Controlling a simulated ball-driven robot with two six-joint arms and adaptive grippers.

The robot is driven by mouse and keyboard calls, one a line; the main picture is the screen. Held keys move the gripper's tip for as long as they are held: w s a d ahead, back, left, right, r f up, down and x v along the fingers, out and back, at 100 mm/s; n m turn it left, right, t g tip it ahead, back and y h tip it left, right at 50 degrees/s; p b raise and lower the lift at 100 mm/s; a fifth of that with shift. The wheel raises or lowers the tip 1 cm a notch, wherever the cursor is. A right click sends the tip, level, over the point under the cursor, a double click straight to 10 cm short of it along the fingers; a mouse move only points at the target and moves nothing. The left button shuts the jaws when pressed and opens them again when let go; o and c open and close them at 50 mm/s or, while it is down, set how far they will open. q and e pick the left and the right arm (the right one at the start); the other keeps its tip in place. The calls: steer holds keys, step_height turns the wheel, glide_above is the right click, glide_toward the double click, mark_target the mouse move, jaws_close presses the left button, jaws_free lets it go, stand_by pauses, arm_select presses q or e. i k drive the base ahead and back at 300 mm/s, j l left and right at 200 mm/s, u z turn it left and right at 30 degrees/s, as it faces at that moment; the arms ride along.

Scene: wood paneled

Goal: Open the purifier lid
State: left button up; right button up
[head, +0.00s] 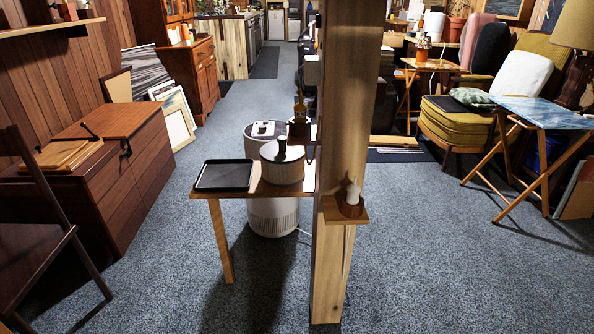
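A tall white cylinder that looks like the purifier stands on the carpet behind a small wooden table. Its lower body (272,218) shows below the tabletop and its upper part (252,146) shows above it. Its top has a pale rim with a small white-and-dark item on it; I cannot tell whether this is the lid. The table hides its middle. On the table sits a round pale container (283,172) with a dark top and a dark knob, partly in front of the cylinder. Neither of my grippers is in view.
A black tray (225,175) lies on the small table (240,194). A wooden post (345,150) stands at its right, with a small shelf (345,212). A wooden chest (105,175) is at left, a folding table (545,112) at right. The carpet in front is clear.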

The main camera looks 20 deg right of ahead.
mark_target(254, 139)
steer(key=i+l+z, duration=0.1)
steer(key=l+z, duration=0.25)
steer(key=i+l+z, duration=0.2)
steer(key=l+z, duration=0.15)
steer(key=l, duration=0.2)
steer(key=i+l+z, duration=0.2)
steer(key=l+z, duration=0.15)
steer(key=i+l+z, duration=0.55)
steer(key=i+l, duration=0.15)
steer(key=i, duration=0.15)
steer(key=i+l+z, duration=0.25)
steer(key=i, duration=0.2)
steer(key=i+j+u, duration=0.1)
steer(key=i+u, duration=0.85)
steer(key=i+l+u, duration=0.3)
steer(key=i+u, duration=0.15)
